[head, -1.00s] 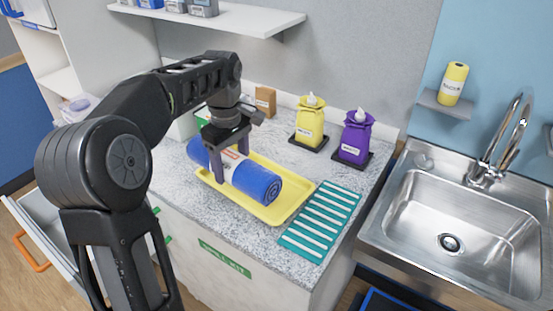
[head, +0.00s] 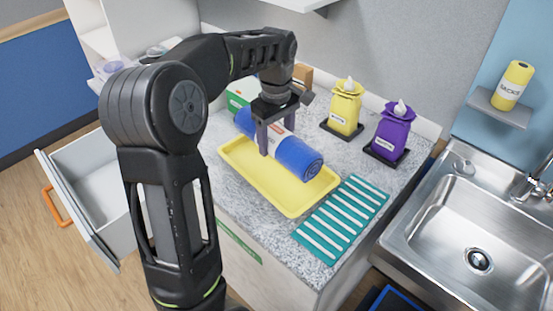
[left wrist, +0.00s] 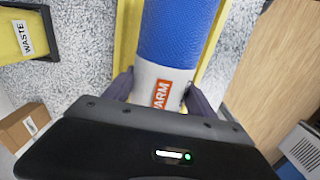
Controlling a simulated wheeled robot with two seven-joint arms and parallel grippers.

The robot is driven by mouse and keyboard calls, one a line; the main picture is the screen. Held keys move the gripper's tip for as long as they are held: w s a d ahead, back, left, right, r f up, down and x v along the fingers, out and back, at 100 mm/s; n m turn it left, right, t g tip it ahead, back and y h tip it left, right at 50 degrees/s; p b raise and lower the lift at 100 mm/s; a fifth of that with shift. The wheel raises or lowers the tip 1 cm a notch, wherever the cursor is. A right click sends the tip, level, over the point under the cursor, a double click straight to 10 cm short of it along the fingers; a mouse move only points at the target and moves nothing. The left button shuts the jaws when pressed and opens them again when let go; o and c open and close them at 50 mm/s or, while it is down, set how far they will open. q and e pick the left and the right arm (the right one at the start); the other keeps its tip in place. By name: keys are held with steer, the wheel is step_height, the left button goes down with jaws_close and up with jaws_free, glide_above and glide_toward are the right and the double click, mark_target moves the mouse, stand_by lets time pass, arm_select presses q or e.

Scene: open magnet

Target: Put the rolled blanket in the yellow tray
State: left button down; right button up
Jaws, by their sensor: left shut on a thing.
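The rolled blanket (head: 299,157) is a blue cylinder with a white label band, lying level. My left gripper (head: 276,140) is shut around its middle from above, at the label. In the head view the blanket overlaps the back side of the yellow tray (head: 270,187), whose front part is bare. In the left wrist view the blanket (left wrist: 178,30) has strips of the yellow tray (left wrist: 126,40) on both sides beneath it. Whether it touches the tray floor or hangs just above is not clear. My right gripper is out of view.
A teal striped mat (head: 342,219) lies right of the tray. Yellow (head: 345,109) and purple (head: 391,134) bag-like containers stand on dark bases behind. A steel sink (head: 462,235) is at the right. An open drawer (head: 95,185) juts out at the left.

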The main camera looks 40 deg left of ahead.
mark_target(276, 129)
arm_select(q)
steer(key=shift+f, duration=1.4)
steer(key=shift+f+p, duration=0.35)
steer(key=shift+f, duration=1.55)
steer(key=shift+c, duration=1.4)
jaws_free()
steer(key=shift+f, duration=0.1)
step_height(276, 129, up, 12)
steer(key=shift+r+b, duration=0.15)
steer(key=shift+b, duration=0.3)
